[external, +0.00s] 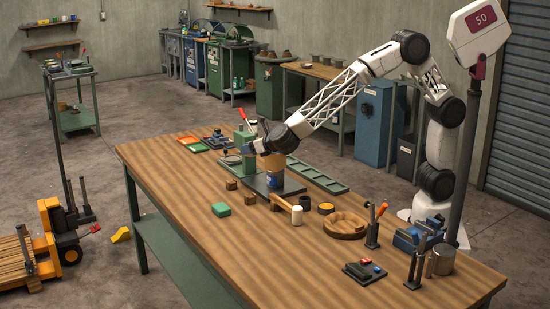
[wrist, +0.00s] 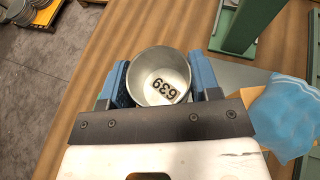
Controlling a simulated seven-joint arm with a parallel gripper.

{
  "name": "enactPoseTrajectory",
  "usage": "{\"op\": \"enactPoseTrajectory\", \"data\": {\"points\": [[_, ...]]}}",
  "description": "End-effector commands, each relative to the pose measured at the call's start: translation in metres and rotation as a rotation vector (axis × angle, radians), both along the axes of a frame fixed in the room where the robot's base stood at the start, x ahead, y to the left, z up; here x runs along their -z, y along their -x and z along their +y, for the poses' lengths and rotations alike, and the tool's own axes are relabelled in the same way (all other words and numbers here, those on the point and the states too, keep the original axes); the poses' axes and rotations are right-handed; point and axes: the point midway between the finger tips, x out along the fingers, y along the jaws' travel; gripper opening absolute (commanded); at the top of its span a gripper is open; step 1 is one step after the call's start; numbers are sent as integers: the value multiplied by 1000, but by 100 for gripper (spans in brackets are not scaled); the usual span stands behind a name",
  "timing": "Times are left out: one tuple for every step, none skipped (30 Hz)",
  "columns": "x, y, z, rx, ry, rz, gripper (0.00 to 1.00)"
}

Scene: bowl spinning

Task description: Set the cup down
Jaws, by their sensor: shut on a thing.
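A round metal cup (wrist: 148,62) is between the two blue fingers of my gripper (wrist: 161,78) in the wrist view. The fingers are shut on its sides. I look down into its open mouth, and the black digits 639 show inside. The cup looks upright. In the external view my arm reaches over the far part of the workbench. The cup cannot be made out clearly there, and whether its base touches anything is hidden.
A crumpled blue cloth (wrist: 282,112) lies to the right. The bench's front left is clear.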

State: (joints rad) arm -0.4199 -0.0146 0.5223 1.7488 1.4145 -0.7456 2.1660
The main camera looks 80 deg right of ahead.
Motion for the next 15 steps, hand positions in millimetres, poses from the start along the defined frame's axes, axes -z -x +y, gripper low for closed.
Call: {"op": "enactPoseTrajectory", "data": {"points": [[23, 0, 0, 0, 4, 6, 34], [34, 0, 0, -1, 4, 5, 34], [48, 0, 0, 0, 4, 4, 34], [59, 0, 0, 0, 3, 4, 34], [69, 0, 0, -1, 4, 4, 34], [81, 0, 0, -1, 3, 3, 34], [90, 0, 0, -1, 2, 3, 34], [97, 0, 0, -1, 2, 3, 34], [107, 0, 0, 0, 2, 3, 34], [114, 0, 0, -1, 2, 2, 34], [119, 0, 0, 0, 2, 2, 34], [124, 0, 0, 1, 1, 0, 34], [128, -1, 0, 0, 1, -1, 34], [131, 0, 0, 0, 0, -1, 34], [134, -1, 0, 0, 0, -1, 34]]}}
